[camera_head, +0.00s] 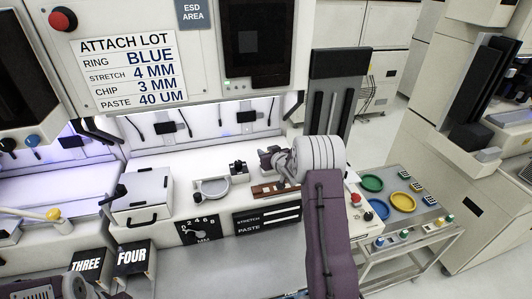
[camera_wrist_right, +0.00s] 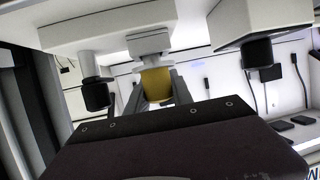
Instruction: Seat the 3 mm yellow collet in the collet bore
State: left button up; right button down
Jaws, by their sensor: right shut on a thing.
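The yellow collet (camera_wrist_right: 157,84) shows in the right wrist view between the two grey fingers of my right gripper (camera_wrist_right: 159,90), which is shut on it. Its upper end is right under a small pale grey fitting (camera_wrist_right: 149,45) below a white housing. I cannot tell whether the collet touches or enters this fitting, and the bore opening is hidden. In the head view my right gripper (camera_head: 271,158) is over the back of the bench, and the collet cannot be made out there. My left gripper's fingers are not in view; only part of my left arm shows at the bottom left.
Dark cylinders (camera_wrist_right: 95,94) (camera_wrist_right: 257,53) hang on both sides of the collet. In the head view, a brown block (camera_head: 265,190) and a curved gauge (camera_head: 212,190) lie near my right gripper. A cart (camera_head: 437,238) with coloured rings stands right. The sign (camera_head: 130,72) reads chip 3 MM.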

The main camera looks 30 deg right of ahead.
jog(key=shift+f+b, duration=0.4)
jog(key=shift+f, duration=0.1)
jog(key=c, duration=1)
grip_release()
jog(key=shift+c, duration=0.2)
jog(key=b+v, duration=0.2)
jog(key=v, duration=0.7)
jog(key=shift+s, duration=0.1)
